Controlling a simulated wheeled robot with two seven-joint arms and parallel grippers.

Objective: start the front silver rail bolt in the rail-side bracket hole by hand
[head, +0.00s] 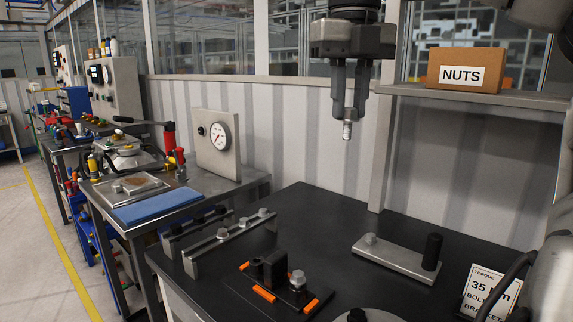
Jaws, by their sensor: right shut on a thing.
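My right gripper (347,113) hangs pointing down at the top centre, in front of the corrugated wall. It is shut on a small silver bolt (347,131), which sticks out below the fingertips and is held well above the black table (318,216), touching nothing else. On the table, a black block with orange strips (265,294) carries a silver bolt (298,279). Behind it lies a silver rail (222,244) with silver bolts along it. I cannot make out the rail-side bracket hole. My left gripper is not in view.
A metal plate (392,262) with a round silver stud and a black post (432,251) lies to the right. A torque sign (489,292) stands at the right edge. A NUTS box (466,70) sits on the shelf. The table's back middle is clear.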

